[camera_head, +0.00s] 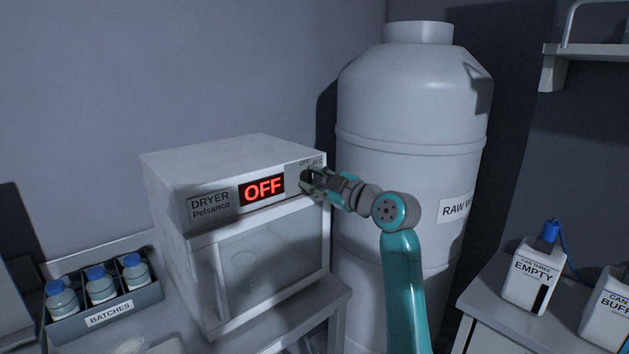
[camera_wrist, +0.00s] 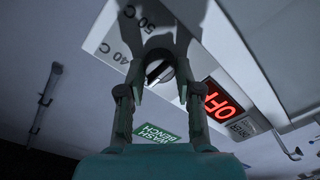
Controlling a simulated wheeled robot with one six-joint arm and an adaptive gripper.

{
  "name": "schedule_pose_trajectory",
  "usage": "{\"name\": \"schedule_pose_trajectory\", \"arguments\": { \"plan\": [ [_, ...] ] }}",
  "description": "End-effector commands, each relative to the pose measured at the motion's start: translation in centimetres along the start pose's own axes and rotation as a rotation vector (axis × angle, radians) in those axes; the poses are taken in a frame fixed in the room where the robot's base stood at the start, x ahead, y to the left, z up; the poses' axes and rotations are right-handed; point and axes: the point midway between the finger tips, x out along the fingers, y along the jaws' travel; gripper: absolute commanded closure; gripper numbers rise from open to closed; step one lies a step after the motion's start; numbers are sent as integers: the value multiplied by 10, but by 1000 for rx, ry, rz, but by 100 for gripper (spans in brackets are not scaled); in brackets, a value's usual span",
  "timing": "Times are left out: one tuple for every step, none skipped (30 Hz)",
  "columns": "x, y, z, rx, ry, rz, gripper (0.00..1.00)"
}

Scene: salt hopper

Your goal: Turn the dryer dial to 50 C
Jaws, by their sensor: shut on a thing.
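The dryer (camera_head: 235,180) is a white box on a bench, with a red display (camera_head: 262,190) reading OFF; the display also shows in the wrist view (camera_wrist: 222,101). The dryer dial (camera_wrist: 159,72) is a dark round knob with a white line across it, set on the white panel beside the marks 40 C and 50 C. The line lies at a slant; I cannot tell which end points. My gripper (camera_head: 307,182) is at the panel's right end, its two fingers shut on the dial, one on each side. In the head view it hides the dial.
A large white tank (camera_head: 412,110) stands close right of the dryer, behind my arm. A batch rack (camera_head: 105,312) with blue-capped bottles is at left. White cans (camera_head: 533,275) stand on the right bench. A shelf (camera_head: 590,52) is at upper right.

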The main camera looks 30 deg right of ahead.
Motion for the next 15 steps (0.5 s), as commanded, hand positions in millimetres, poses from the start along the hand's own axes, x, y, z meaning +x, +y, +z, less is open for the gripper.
{"name": "schedule_pose_trajectory", "arguments": {
  "plan": [
    [0, 0, 0, 5, 0, 0, 100],
    [0, 0, 0, 9, 0, 0, 100],
    [0, 0, 0, 18, 0, 0, 100],
    [0, 0, 0, 27, 1, 0, 100],
    [0, 0, 0, 36, 1, 0, 100],
    [0, 0, 0, 51, 1, 1, 100],
    [0, 0, 0, 65, 2, 1, 100],
    [0, 0, 0, 80, 2, 1, 100],
    [0, 0, 0, 103, 3, 2, 100],
    [0, 0, 0, 122, 3, 2, 100],
    [0, -1, 0, 143, 4, 3, 100],
    [0, -1, 1, 173, 5, 3, 100],
    [0, -1, 1, 198, 5, 4, 100],
    [0, -1, 1, 223, 6, 5, 100],
    [0, -1, 1, 259, 7, 6, 100]
  ]
}}
